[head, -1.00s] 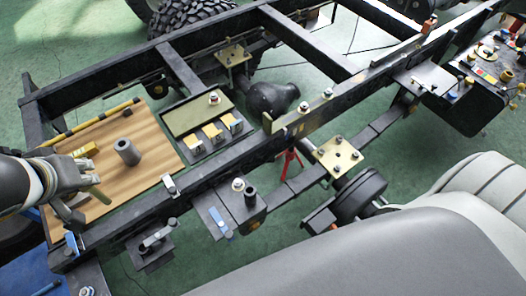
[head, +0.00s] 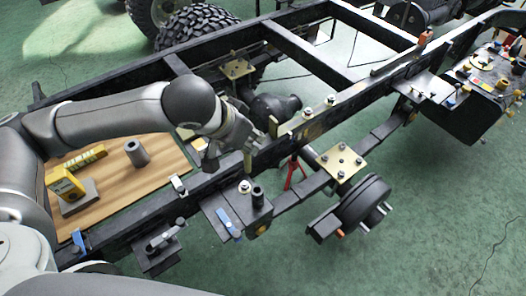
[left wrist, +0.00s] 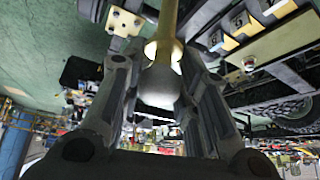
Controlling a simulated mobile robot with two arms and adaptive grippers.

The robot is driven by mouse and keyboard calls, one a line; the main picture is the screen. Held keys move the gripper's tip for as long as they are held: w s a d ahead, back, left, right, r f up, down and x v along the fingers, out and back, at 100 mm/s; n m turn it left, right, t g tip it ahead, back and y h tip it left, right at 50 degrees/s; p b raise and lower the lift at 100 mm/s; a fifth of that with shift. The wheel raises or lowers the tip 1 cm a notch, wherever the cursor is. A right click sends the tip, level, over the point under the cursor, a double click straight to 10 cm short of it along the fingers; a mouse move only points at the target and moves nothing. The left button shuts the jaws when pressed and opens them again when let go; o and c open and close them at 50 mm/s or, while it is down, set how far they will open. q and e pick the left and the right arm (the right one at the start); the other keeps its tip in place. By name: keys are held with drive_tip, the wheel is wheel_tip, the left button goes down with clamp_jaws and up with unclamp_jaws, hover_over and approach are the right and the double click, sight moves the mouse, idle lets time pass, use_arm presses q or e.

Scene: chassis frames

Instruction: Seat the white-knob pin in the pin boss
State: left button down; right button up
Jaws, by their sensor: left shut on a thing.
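My left gripper (head: 242,142) is shut on the white-knob pin (head: 247,164) above the near frame rail. In the left wrist view the white knob (left wrist: 160,84) sits between the two fingers, and the brass-coloured shaft (left wrist: 166,28) points away from the gripper. In the head view the shaft hangs roughly upright, and the fingers hide the knob. A dark upright cylinder (head: 258,197), which looks like the pin boss, stands on a bracket plate (head: 222,212) outside the rail. The pin is apart from it, up and slightly left in the picture. My right gripper is not in view.
A silver-topped bolt (head: 245,187) stands close beside the dark cylinder, and a blue-handled part (head: 229,229) lies on the plate. A wooden board (head: 110,208) carries a grey cylinder (head: 137,153) and a yellow device (head: 65,186). The near rail (head: 205,187) runs between board and bracket.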

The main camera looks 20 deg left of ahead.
use_arm(q)
drive_tip(key=shift+d+f+m+h, duration=0.4)
drive_tip(key=shift+d+f+m, duration=0.2)
drive_tip(key=shift+d+f, duration=0.15)
drive_tip(key=shift+w+d+f+m+g+h+b, duration=0.15)
drive_tip(key=shift+f+m+h+b, duration=0.15)
drive_tip(key=shift+f+m+b, duration=0.25)
drive_tip(key=shift+w+d+f+m+g+h+b, duration=0.15)
drive_tip(key=shift+f+m+h+b, duration=0.2)
drive_tip(key=shift+m, duration=0.3)
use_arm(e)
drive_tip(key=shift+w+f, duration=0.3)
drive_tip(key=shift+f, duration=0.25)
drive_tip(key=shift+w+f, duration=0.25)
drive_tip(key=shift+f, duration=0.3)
use_arm(q)
drive_tip(key=shift+s+a+f, duration=0.1)
drive_tip(key=shift+s, duration=0.05)
wheel_tip(320, 180, down, 6)
drive_tip(key=b, duration=0.4)
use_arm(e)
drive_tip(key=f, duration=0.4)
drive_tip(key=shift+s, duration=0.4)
